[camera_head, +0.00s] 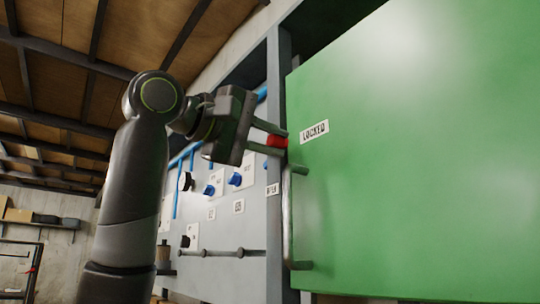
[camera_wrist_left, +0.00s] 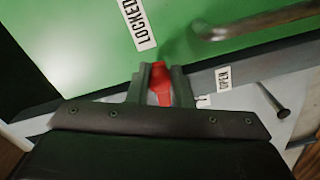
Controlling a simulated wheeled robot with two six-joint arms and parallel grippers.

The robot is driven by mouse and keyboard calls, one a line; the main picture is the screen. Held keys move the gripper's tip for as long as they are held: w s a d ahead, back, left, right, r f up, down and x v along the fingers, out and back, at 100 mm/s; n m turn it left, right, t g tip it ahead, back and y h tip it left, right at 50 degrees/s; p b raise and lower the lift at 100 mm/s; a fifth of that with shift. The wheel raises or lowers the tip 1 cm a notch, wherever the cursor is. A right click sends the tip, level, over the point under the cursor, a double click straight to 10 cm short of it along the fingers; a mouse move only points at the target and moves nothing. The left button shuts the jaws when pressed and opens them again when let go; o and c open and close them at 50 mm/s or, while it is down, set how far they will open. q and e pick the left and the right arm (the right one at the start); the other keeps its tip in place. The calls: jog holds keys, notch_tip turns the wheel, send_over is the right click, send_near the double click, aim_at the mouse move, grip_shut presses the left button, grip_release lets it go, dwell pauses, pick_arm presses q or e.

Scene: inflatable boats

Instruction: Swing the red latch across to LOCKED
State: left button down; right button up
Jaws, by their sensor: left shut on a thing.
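The red latch (camera_head: 275,141) shows at the left edge of the green door (camera_head: 420,150), below and left of the LOCKED label (camera_head: 314,131). My left gripper (camera_head: 270,138) is shut on the latch. In the left wrist view the red latch (camera_wrist_left: 160,82) lies between the two fingers (camera_wrist_left: 161,88), its tip reaching towards the green door. The LOCKED label (camera_wrist_left: 138,22) is above it there, and a second label, which seems to read OPEN (camera_wrist_left: 223,78), is to its right on the grey frame. The fingers hide part of the latch. My right gripper is not in view.
A metal door handle (camera_head: 288,215) stands out just below the latch. A grey panel (camera_head: 225,265) with blue knobs (camera_head: 235,179), a gauge and pipes is left of the door. A shelf with boxes (camera_head: 45,219) is far back on the left.

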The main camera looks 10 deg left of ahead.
pick_arm(q)
jog(key=shift+r+n+b, duration=0.4)
jog(key=shift+n, duration=0.6)
jog(key=c, duration=1.3)
grip_release()
jog(key=shift+s, duration=0.1)
